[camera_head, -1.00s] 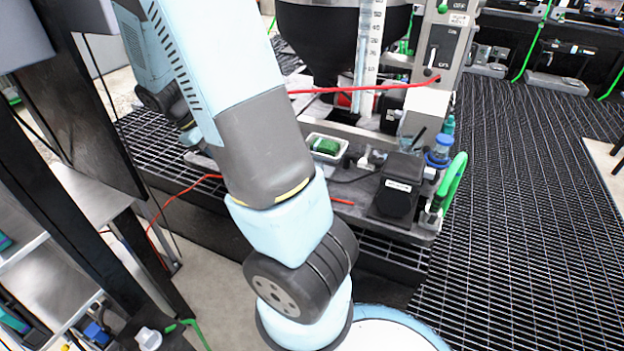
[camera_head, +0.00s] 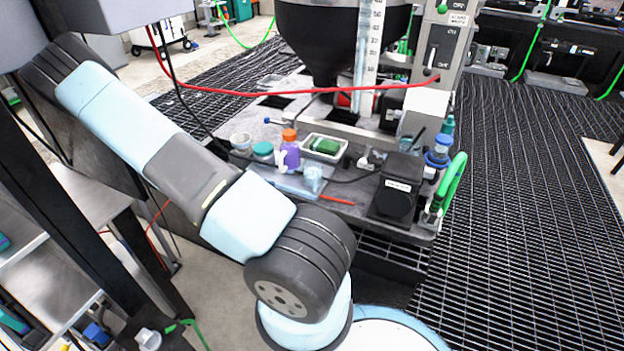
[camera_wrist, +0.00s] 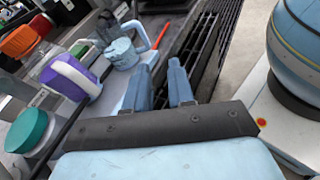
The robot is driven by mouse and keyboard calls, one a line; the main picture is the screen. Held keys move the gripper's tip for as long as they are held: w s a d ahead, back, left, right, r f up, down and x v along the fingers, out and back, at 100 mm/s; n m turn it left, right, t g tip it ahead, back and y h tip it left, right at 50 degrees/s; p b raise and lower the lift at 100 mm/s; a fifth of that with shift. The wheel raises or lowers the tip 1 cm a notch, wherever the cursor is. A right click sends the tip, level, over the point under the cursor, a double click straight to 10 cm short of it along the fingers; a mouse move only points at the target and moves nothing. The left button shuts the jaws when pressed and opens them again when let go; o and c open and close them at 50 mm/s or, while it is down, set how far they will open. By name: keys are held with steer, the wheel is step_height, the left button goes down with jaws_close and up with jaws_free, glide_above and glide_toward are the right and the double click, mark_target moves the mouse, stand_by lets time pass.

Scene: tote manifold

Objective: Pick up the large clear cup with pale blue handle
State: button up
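A clear cup with a pale blue handle (camera_wrist: 122,53) stands at the upper left of centre in the wrist view, ahead and to the left of my fingers. In the head view the pale bluish cup (camera_head: 313,179) stands near the front edge of the bench, just beyond my arm. Its base is hard to make out. My gripper (camera_wrist: 159,78) shows two blue fingers apart with nothing between them. It is clear of the cup. In the head view my gripper is not visible.
A teal-lidded jar (camera_head: 263,151) and a white tray with a green item (camera_head: 323,147) are close by. A red stick (camera_head: 337,199) lies right of the cup. A black box (camera_head: 397,186) stands farther right.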

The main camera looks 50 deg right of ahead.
mark_target(314, 188)
steer(key=s+d+f+n+h, duration=0.1)
steer(key=s+d, duration=0.1)
steer(key=d, duration=0.2)
steer(key=s+d+f+n+h, duration=0.1)
steer(key=s+d+f, duration=0.1)
steer(key=d, duration=0.2)
steer(key=s+d+f+n+h, duration=0.1)
steer(key=s+d+f, duration=0.1)
steer(key=d, duration=0.2)
steer(key=shift+s+d+f+h, duration=0.1)
steer(key=shift+s+f+h, duration=0.05)
steer(key=shift+s+h, duration=0.15)
steer(key=shift+r+x, duration=0.2)
steer(key=shift+x, duration=1.05)
steer(key=shift+r+x, duration=0.2)
steer(key=shift+x, duration=1.1)
jaws_close()
